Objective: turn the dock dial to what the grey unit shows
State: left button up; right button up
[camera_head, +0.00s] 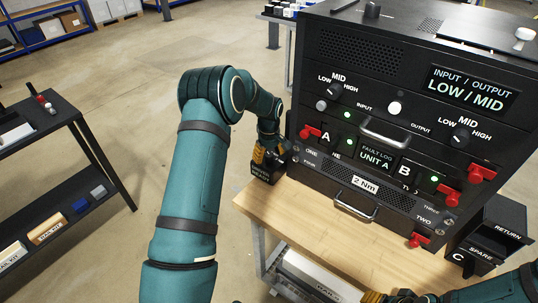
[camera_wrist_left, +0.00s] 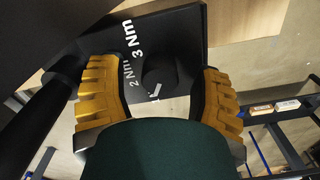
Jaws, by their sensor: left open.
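The dock (camera_head: 262,172) is a small black box on the wooden bench, partly hidden by my left gripper (camera_head: 269,158) in the head view. In the left wrist view its face is marked 2 Nm and 3 Nm beside a round black dial (camera_wrist_left: 160,72) with a white pointer mark. My left gripper (camera_wrist_left: 158,92) is open, its yellow fingers on either side of the dial. I cannot tell whether they touch it. A dark grey unit (camera_head: 330,169) low in the rack carries a label reading 2 Nm. My right gripper (camera_head: 392,297) is barely visible at the bottom edge.
The black rack (camera_head: 300,75) stands on the bench (camera_head: 300,215), with knobs, red latches and handles. A black box marked RETURN and SPARE (camera_head: 492,232) is at the right. A dark shelf (camera_head: 75,190) stands at the left. Floor between is clear.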

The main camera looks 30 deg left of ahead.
pick_arm(q)
grip_shut()
jog(key=m+b, duration=0.1)
jog(key=m, duration=0.4)
jog(key=shift+m+b, duration=0.3)
jog(key=shift+m, duration=0.1)
jog(key=m, duration=0.5)
jog(key=shift+m+b, duration=0.3)
jog(key=shift+m, duration=0.1)
dwell(0.4)
